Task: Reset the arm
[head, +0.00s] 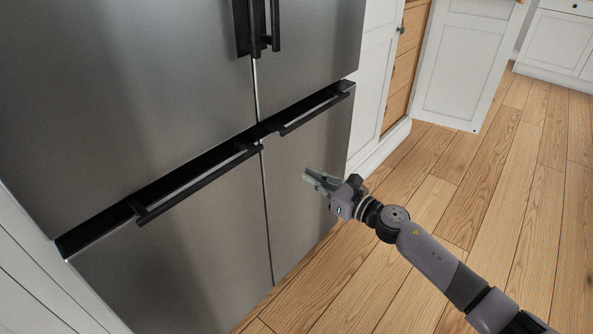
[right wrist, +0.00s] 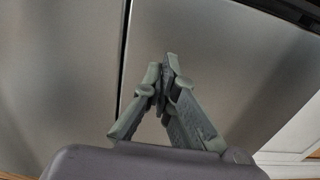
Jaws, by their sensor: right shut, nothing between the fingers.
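My right arm comes in from the lower right of the head view. My right gripper (head: 309,176) is in front of the lower right door of a steel refrigerator (head: 130,80). Its fingers are closed together and empty; they also show shut in the right wrist view (right wrist: 168,62), with the steel door behind them. Whether the fingertips touch the door I cannot tell. The lower right drawer handle (head: 315,108) is above the gripper and apart from it. My left gripper is not in view.
The lower left handle (head: 195,182) and the upper door handles (head: 262,28) stick out from the refrigerator. A white cabinet door (head: 465,60) stands open at the back right, beside wooden drawers (head: 402,70). The wood floor (head: 500,200) on the right is clear.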

